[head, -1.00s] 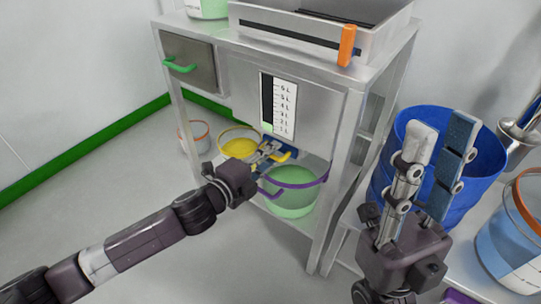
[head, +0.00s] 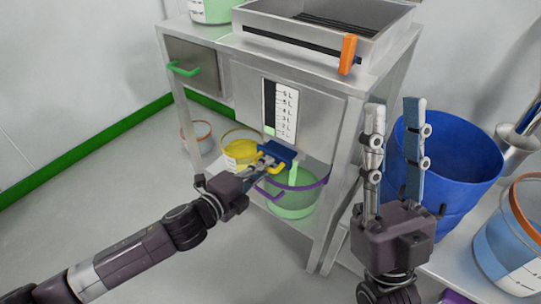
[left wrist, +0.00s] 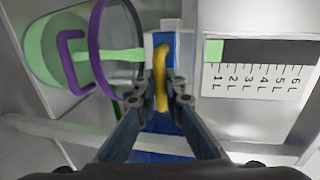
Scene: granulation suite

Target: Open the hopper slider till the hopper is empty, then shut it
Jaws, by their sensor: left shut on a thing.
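The hopper (head: 315,125) is a steel body under the bench top, with a level gauge (head: 281,108). In the left wrist view the gauge (left wrist: 262,78) shows green up to about the 1 L mark. The blue slider (head: 279,151) sticks out from under the hopper. My left gripper (head: 270,166) is shut on its yellow handle, which shows between the fingers in the left wrist view (left wrist: 160,72). A pale green stream (head: 292,174) falls into the purple-rimmed bucket (head: 296,205), which holds green material. My right gripper (head: 394,112) is open and empty, pointing up.
A yellow bucket (head: 240,150) stands beside the purple-rimmed one, and an orange-rimmed bucket (head: 200,137) stands further left. A steel tray with an orange handle (head: 348,54) sits on top. A blue drum (head: 460,170) stands right of my right gripper. The floor at left is clear.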

